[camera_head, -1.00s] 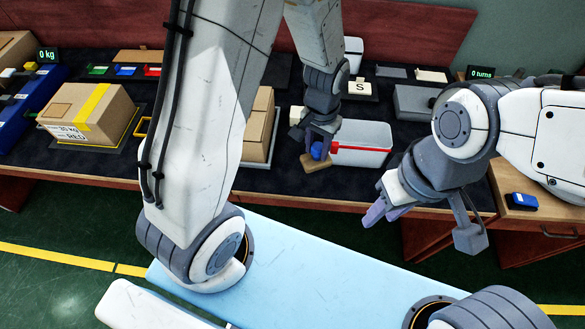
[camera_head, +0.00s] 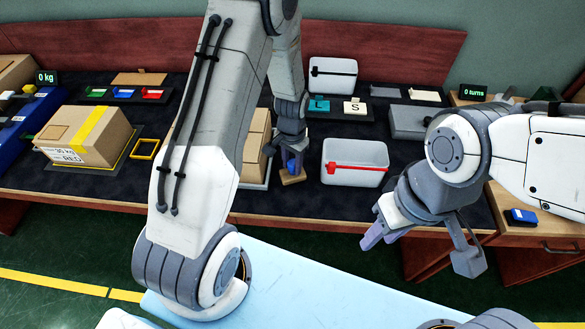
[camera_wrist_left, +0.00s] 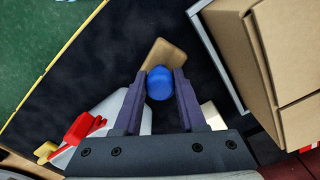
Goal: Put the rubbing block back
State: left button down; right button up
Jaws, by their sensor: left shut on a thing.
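The rubbing block is a flat wooden piece (camera_head: 293,178) with a round blue knob (camera_head: 292,166). My left gripper (camera_head: 291,162) is shut on the blue knob, between the brown carton and the white bin with the red bar. In the left wrist view the two dark fingers clasp the knob (camera_wrist_left: 160,83), and the wooden base (camera_wrist_left: 166,54) shows beyond it. I cannot tell whether the base touches the table. My right gripper (camera_head: 378,234) hangs in front of the table edge with nothing visible in it; its finger gap is unclear.
The white bin (camera_head: 355,178) stands right of the block, and a brown carton (camera_head: 254,150) stands close on its left. Behind are a teal block (camera_head: 319,104), a card marked S (camera_head: 355,105) and another white bin (camera_head: 333,72). A grey box (camera_head: 408,121) is further right.

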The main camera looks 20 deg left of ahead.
aim_at(292, 170)
pick_arm(q)
jog(key=shift+f, duration=1.35)
jog(key=shift+f, duration=0.1)
jog(key=shift+f, duration=0.15)
jog(key=shift+c, duration=2.4)
grip_release()
